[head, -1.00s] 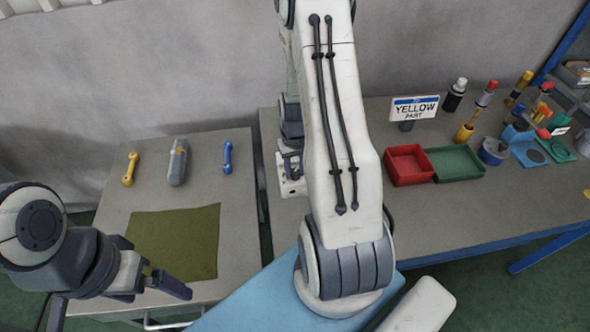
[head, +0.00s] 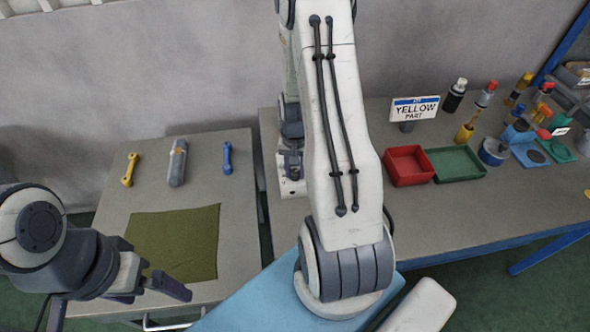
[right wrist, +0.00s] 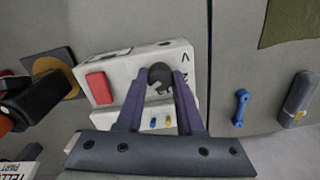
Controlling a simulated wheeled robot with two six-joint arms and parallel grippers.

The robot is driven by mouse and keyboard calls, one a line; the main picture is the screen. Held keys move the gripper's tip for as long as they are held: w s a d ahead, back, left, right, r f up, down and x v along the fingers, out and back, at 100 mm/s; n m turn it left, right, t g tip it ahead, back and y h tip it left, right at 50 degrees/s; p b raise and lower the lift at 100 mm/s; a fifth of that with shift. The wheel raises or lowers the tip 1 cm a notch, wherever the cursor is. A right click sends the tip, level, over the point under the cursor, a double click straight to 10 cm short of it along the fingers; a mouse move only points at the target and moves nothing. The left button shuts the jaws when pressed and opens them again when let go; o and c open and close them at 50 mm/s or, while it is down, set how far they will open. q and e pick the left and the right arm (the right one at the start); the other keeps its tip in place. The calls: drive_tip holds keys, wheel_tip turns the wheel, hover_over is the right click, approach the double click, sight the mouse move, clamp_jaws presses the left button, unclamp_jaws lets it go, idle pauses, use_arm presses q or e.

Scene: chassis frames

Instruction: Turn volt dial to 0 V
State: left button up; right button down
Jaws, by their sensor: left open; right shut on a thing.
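The volt dial (right wrist: 160,75) is a dark round knob on a white box (right wrist: 134,62), marked with a "V" in the right wrist view. My right gripper (right wrist: 162,84) has its two purple fingers shut on the dial, one on each side. Its pointer and scale cannot be read clearly. In the head view the white box (head: 292,188) stands at the left end of the long bench, with my right gripper (head: 292,166) at it and my arm partly hiding it. My left gripper (head: 122,308) is open and empty at the lower left, in front of the small table.
The box also carries a red switch (right wrist: 98,88) and blue and yellow terminals. A small table (head: 115,205) holds a yellow wrench, a grey tool, a blue wrench and a green mat (head: 175,243). Red (head: 408,180) and green trays and a "YELLOW PART" sign (head: 414,108) are on the bench.

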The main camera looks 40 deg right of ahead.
sight(295, 172)
drive_tip(key=c, duration=0.5)
unclamp_jaws()
drive_tip(key=shift+c, duration=0.2)
wheel_tip(295, 172, up, 11)
drive_tip(key=b, duration=0.1)
drive_tip(key=shift+f, duration=0.2)
